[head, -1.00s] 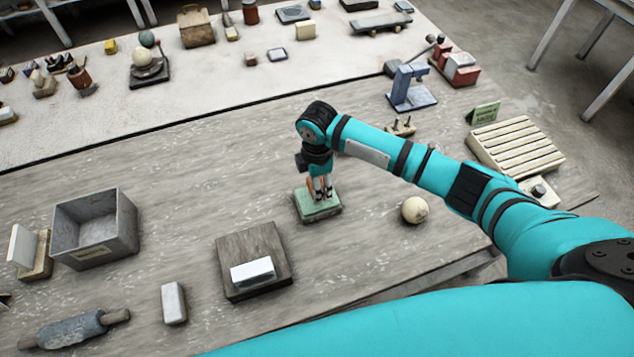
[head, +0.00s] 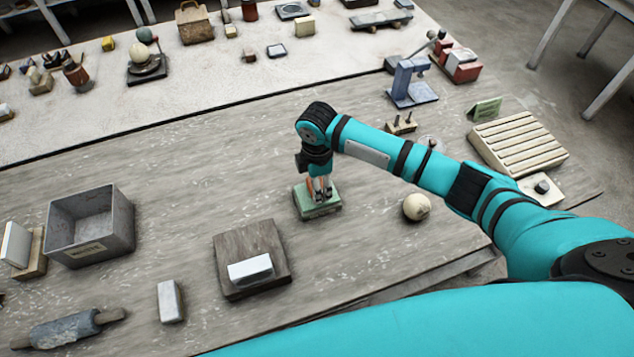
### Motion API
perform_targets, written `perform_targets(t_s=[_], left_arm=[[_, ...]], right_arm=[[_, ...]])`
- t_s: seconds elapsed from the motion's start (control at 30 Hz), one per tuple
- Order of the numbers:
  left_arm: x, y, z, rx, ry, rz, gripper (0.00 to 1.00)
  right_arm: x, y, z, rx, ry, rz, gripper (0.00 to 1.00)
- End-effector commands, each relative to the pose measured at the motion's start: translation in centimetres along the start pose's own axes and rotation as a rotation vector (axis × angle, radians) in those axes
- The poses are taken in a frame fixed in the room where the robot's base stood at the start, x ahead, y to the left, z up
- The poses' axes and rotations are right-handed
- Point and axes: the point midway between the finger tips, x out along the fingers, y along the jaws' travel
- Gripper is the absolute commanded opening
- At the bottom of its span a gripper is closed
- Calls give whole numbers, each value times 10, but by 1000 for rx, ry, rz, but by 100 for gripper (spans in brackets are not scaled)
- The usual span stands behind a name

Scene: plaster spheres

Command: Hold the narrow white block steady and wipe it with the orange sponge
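A narrow white block (head: 250,270) lies on a dark wooden board (head: 240,245) at the lower middle of the head view. My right gripper (head: 320,194) points down over a green tray (head: 318,210), with its fingers at an orange sponge (head: 311,184). The fingers hide most of the sponge. I cannot tell whether they are closed on it or only around it. My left gripper is not in view.
A pale block (head: 170,301) stands left of the board, near a grey rolling pin (head: 66,329). A grey bin (head: 92,228) is at the left. A plaster sphere (head: 417,207) sits right of the tray. The table between bin and tray is clear.

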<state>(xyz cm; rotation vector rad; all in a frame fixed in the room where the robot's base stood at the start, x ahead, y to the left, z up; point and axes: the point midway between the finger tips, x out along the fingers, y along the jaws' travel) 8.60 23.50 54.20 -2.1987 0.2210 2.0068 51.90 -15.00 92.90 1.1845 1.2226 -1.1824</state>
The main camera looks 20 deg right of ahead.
Motion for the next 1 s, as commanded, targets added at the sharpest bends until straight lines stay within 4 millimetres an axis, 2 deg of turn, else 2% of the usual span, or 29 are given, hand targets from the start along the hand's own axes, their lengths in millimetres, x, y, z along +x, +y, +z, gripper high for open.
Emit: perform_targets(t_s=[1.0], left_arm=[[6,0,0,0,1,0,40]], right_arm=[[13,0,0,-1,0,-1,43]])
